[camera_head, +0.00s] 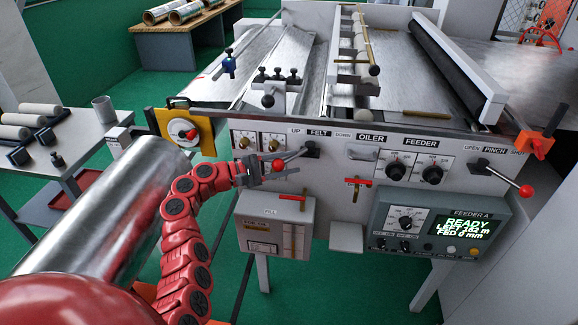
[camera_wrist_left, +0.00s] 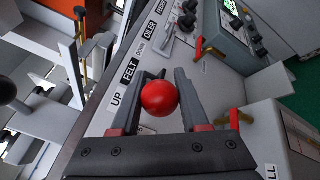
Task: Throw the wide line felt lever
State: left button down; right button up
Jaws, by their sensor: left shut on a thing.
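The felt lever (camera_head: 293,156) is on the front panel under the UP, FELT and DOWN labels. It runs left and slightly down from its black pivot (camera_head: 311,149), on the UP side, to a red ball knob (camera_head: 277,165). My left gripper (camera_head: 280,172) comes in from the left and is shut on this knob. In the left wrist view the red knob (camera_wrist_left: 160,98) sits between the two fingers of the gripper (camera_wrist_left: 158,104). The fingers partly hide the lever. My right gripper is not in view.
Right of the lever are the oiler and feeder controls, with black feeder knobs (camera_head: 397,171). A red-knobbed pinch lever (camera_head: 526,191) sticks out at far right. Below are a fill box (camera_head: 270,222) with a red handle and the feeder display box (camera_head: 440,228). A yellow plate (camera_head: 187,133) is left.

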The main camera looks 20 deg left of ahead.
pick_arm(q)
jog(key=shift+r, duration=0.25)
jog(key=c, duration=0.8)
grip_release()
jog(key=o, duration=0.4)
jog(key=shift+w+d+f, duration=0.1)
jog(key=shift+f, duration=0.05)
jog(key=s+d+r, duration=0.1)
jog(key=s+d, duration=0.1)
jog(key=s, duration=0.3)
jog(key=s+d+r, duration=0.2)
jog(key=s, duration=0.3)
jog(key=s+d+r, duration=0.2)
jog(key=s, duration=0.2)
jog(key=shift+s+d, duration=0.15)
jog(key=shift+s, duration=0.25)
